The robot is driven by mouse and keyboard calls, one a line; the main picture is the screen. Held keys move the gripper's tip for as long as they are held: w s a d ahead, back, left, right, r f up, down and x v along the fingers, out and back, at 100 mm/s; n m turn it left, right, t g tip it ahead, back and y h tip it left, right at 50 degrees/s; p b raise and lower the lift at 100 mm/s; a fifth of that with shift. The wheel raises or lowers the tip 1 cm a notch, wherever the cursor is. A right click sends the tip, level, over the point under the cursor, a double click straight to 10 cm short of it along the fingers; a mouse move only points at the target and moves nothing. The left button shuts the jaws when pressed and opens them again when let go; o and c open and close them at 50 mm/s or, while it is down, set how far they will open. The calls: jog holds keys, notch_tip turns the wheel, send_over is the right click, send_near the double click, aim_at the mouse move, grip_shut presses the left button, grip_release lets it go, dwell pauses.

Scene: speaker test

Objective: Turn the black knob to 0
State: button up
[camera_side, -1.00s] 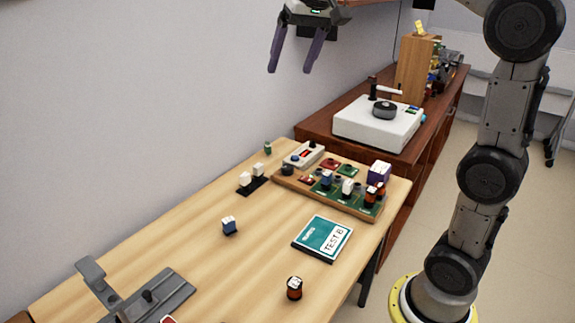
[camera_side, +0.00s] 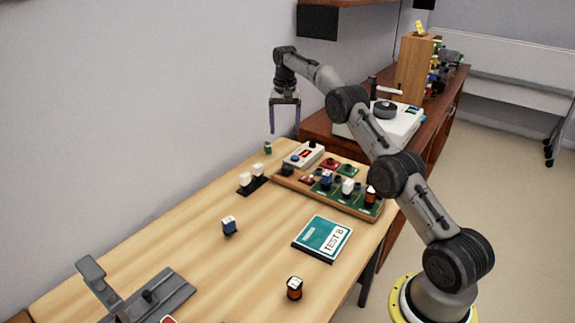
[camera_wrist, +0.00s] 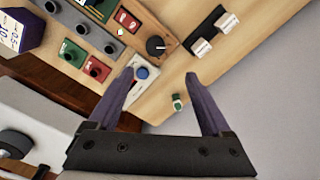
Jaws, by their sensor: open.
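The black knob (camera_wrist: 155,46) shows in the wrist view, a round dial with a light pointer mark, at the corner of the wooden board beside the white box. In the side view the knob (camera_side: 287,170) is a small dark shape at the board's left end. I cannot read any scale or 0 mark around it. My gripper (camera_side: 284,128) hangs above the back of the table, pointing down, open and empty. In the wrist view its purple fingers (camera_wrist: 160,73) stand apart, and the knob shows beyond the left fingertip.
The white box with a blue button (camera_wrist: 142,73) lies partly behind my left finger. The wooden board (camera_side: 335,203) carries several coloured modules. Two white switches (camera_side: 251,177) and a small green part (camera_side: 267,148) are nearby. The teal TEST B booklet (camera_side: 321,238) lies in front.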

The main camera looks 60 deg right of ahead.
aim_at(287, 167)
jog(key=f, duration=1.5)
jog(key=shift+s+d, duration=0.25)
jog(key=shift+d, duration=0.15)
jog(key=shift+r, duration=0.1)
jog(key=shift+c, duration=0.3)
grip_shut()
jog(key=n, duration=0.3)
jog(key=shift+n, duration=2.2)
jog(key=shift+r, duration=0.1)
